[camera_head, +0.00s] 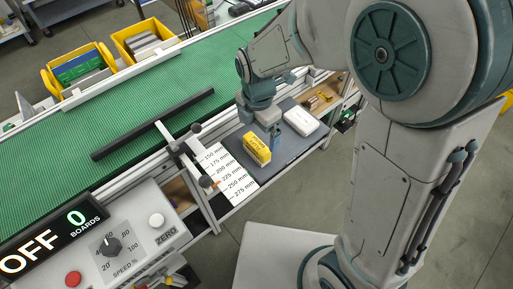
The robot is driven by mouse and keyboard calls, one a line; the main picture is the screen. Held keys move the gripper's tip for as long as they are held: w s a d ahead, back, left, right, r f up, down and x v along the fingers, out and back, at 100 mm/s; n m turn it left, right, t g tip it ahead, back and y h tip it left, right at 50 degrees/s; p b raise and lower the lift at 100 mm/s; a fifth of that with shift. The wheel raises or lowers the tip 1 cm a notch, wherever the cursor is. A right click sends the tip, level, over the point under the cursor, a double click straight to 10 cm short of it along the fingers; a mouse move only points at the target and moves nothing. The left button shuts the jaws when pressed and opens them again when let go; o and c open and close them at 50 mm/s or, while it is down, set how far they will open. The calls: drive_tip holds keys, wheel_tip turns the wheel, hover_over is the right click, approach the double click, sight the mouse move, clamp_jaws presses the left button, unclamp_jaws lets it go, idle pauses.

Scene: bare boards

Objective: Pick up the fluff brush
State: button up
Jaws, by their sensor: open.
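I cannot single out the fluff brush for certain in this view. My gripper (274,131) is open and points down over a dark grey side shelf beside the conveyor. A yellow box (256,149) with dark print stands on the shelf, just left of and below the gripper in the picture. A white, rounded block (300,121) lies on the shelf to the right of the gripper. My wrist and gripper hide part of the shelf behind them, and the fingertips are small here.
A green conveyor belt (60,150) runs along the left, with a black bar (150,125) across it. A scale sheet (226,176) lies beside the shelf. A control panel reading OFF (28,254) is in front. Yellow bins (80,68) stand beyond. Small yellowish items (318,101) lie behind the white block.

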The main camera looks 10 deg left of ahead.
sight(257, 143)
drive_tip(key=shift+f, duration=0.85)
drive_tip(key=f, duration=0.4)
drive_tip(key=shift+s+a, duration=0.1)
drive_tip(key=shift+s, duration=0.3)
drive_tip(key=shift+f, duration=0.7)
drive_tip(key=shift+c, duration=0.3)
drive_tip(key=c, duration=0.9)
